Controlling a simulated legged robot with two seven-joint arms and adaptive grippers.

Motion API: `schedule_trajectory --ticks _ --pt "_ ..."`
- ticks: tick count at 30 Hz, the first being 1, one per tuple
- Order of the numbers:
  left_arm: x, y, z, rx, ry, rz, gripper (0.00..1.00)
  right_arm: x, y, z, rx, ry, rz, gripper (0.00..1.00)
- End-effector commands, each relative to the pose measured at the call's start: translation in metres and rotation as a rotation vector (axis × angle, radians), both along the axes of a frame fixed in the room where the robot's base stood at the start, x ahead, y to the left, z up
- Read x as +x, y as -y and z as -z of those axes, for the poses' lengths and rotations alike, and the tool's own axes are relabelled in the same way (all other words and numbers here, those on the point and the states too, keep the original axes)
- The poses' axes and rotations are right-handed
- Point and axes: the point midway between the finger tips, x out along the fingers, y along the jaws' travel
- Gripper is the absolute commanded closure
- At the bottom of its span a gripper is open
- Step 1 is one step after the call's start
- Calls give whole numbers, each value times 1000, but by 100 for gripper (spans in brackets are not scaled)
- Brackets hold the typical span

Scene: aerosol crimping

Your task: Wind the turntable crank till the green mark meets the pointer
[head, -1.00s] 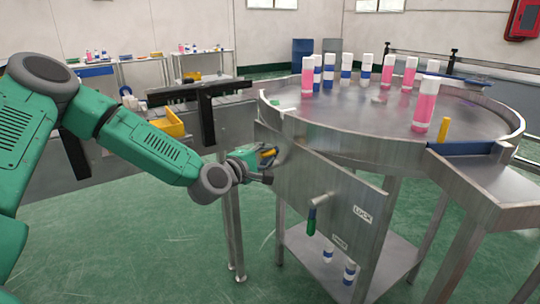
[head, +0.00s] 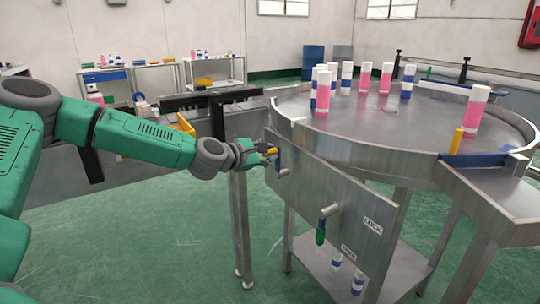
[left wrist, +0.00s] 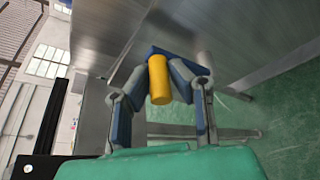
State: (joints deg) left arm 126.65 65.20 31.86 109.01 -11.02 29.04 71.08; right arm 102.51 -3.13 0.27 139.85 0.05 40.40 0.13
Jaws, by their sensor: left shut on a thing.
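The round steel turntable (head: 375,125) carries several white-capped bottles, some pink and some banded blue. The yellow crank grip (left wrist: 160,80) is between the fingers of my left gripper (left wrist: 178,75), which is shut on it; in the head view this gripper (head: 268,151) is at the left end of the front panel. A yellow upright peg (head: 456,141) stands by the blue bar at the right front rim; it may be the pointer. A small green spot (head: 429,72) shows at the far edge; I cannot tell whether it is the green mark. My right gripper is out of view.
The steel front panel (head: 345,203) has a lever with a green grip (head: 320,232) hanging down and a LOCK label (head: 372,225). Bottles (head: 357,284) stand on the lower shelf. A side bench with a yellow bin (head: 186,124) is behind my left arm.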

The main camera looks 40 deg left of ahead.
Motion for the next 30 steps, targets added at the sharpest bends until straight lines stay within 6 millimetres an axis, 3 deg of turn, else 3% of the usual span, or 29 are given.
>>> schedule_trajectory --ticks 11,12,13,23,30 --pt "-2 2 4 -3 -10 5 100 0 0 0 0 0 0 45" --pt "-2 2 4 -3 -10 5 73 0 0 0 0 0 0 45" --pt "-2 2 4 -3 -10 5 64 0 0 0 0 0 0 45" --pt "-2 1 1 -3 -5 3 64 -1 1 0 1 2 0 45" --pt "-26 -2 -6 -9 -3 2 64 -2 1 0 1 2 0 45"
